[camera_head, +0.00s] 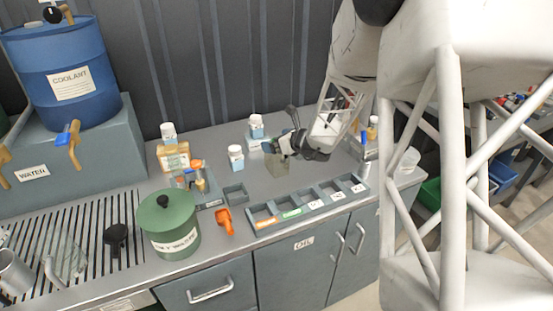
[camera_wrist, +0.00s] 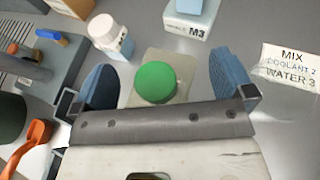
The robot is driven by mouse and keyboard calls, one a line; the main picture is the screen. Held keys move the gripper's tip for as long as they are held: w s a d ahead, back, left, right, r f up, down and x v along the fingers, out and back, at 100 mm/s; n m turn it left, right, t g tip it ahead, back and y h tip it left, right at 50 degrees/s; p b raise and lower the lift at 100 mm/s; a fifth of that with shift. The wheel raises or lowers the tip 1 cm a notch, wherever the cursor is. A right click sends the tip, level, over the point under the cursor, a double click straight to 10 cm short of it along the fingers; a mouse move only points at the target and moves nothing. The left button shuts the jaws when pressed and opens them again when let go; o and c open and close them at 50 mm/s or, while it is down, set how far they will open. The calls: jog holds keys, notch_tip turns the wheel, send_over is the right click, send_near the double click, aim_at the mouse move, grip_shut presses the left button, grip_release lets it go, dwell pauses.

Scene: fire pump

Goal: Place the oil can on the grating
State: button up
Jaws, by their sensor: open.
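A squarish olive-grey container (camera_head: 277,163) stands upright on the counter; its round green cap shows in the wrist view (camera_wrist: 156,82). It may be the oil can, but no label on it is readable. My gripper (camera_head: 290,143) is open above it. In the wrist view, the blue finger pads (camera_wrist: 165,80) are on either side of the green cap, with gaps visible. I cannot tell how far down they reach. The grating (camera_head: 92,215) of dark slats is at the left end of the counter, far from my gripper.
A black-knobbed green pot (camera_head: 170,228) stands by the grating's right edge. A black object (camera_head: 116,236), a clear vessel (camera_head: 70,258) and a metal jug (camera_head: 15,272) occupy the grating's front. White-capped bottles (camera_head: 236,157) and a compartment tray (camera_head: 308,204) are near the container.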

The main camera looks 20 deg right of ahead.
dwell(0.4)
jog(key=c, duration=1.7)
jog(key=shift+r, duration=0.15)
grip_shut()
notch_tip(320, 180, up, 10)
jog(key=shift+f, duration=0.1)
jog(key=shift+w, duration=0.1)
